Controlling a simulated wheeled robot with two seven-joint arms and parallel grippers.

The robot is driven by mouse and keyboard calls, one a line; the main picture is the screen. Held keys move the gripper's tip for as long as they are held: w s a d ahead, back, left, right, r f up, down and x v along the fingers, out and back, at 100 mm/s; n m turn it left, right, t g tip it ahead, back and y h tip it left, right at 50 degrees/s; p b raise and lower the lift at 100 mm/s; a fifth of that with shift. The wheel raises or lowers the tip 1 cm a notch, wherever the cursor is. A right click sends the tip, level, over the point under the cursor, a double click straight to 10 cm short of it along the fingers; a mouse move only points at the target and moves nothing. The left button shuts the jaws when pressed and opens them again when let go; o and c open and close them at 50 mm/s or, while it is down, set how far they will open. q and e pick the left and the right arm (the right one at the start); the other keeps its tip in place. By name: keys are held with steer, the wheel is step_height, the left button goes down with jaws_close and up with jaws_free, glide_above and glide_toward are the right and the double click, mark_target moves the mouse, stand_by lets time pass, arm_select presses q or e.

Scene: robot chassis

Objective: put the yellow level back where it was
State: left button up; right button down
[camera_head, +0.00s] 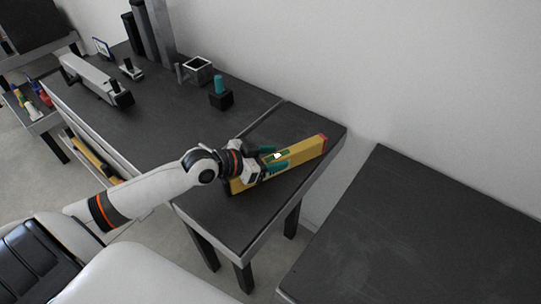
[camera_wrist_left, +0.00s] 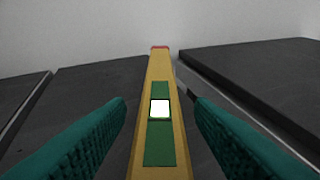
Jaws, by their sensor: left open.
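The yellow level (camera_head: 304,153) lies on the dark table near its right end, slanting up to the right, with a red far end. In the left wrist view the yellow level (camera_wrist_left: 160,68) runs away from me between the fingers, with a green patch and a bright white square on top. My left gripper (camera_head: 276,160) is at the level's middle, its teal fingers on either side of it. In the left wrist view the left gripper (camera_wrist_left: 160,120) is open, with a gap between each finger and the level. My right gripper is not in view.
The dark table (camera_head: 215,210) carries a black block with a teal peg (camera_head: 220,92), a square open box (camera_head: 198,70) and a grey-white tool (camera_head: 95,78) farther left. Another dark table (camera_head: 420,230) stands at the right, bare, across a gap. A white wall runs behind.

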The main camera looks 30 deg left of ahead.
arm_select(q)
steer(key=shift+r, duration=0.25)
steer(key=shift+s+a, duration=0.15)
steer(key=shift+s, duration=0.1)
steer(key=p+v, duration=0.1)
steer(key=v, duration=0.6)
steer(key=shift+s+a, duration=0.2)
steer(key=shift+s, duration=0.1)
steer(key=shift+p+v, duration=0.65)
steer(key=shift+v, duration=1.1)
steer(key=shift+r, duration=0.15)
steer(key=shift+s+a, duration=0.1)
